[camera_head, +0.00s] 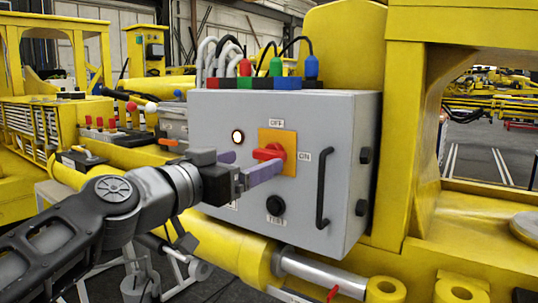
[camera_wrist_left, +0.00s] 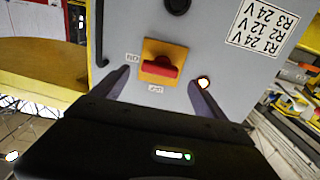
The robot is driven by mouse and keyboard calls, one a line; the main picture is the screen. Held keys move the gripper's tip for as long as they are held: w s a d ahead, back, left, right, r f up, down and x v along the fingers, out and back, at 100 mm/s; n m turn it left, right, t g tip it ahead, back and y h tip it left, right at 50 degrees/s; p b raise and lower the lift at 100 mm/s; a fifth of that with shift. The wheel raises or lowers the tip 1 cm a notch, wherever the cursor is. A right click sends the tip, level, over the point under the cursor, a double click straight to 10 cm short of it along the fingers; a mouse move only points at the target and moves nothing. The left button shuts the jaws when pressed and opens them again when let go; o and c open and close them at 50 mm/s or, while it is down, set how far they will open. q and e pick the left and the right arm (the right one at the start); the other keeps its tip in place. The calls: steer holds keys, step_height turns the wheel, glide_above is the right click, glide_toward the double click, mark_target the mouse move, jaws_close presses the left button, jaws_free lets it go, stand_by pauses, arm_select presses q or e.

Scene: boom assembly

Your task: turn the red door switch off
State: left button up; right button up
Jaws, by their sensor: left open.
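The red door switch (camera_head: 269,153) sits on a yellow-orange plate (camera_head: 284,138) on the front of a grey control box (camera_head: 343,120). An OFF label (camera_head: 277,121) is above the plate and an ON label (camera_head: 302,154) to its right. The red handle lies roughly sideways, in line with ON. My left gripper (camera_head: 252,163) is open in front of the switch. In the left wrist view the switch (camera_wrist_left: 158,66) shows between the two spread fingers (camera_wrist_left: 159,77), with gaps on both sides; contact is not visible. My right gripper is not in view.
A lit lamp (camera_head: 238,137) is left of the switch. A black knob (camera_head: 275,205) is below it and a black door handle (camera_head: 322,188) stands to the right. Cables and coloured plugs (camera_head: 276,68) top the box. Yellow machine parts (camera_head: 405,140) surround it.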

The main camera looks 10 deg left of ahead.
mark_target(266, 157)
arm_select(q)
steer(key=p+x, duration=0.1)
steer(key=x, duration=0.6)
steer(key=shift+p, duration=0.4)
steer(key=shift+c, duration=0.4)
steer(key=c, duration=1.3)
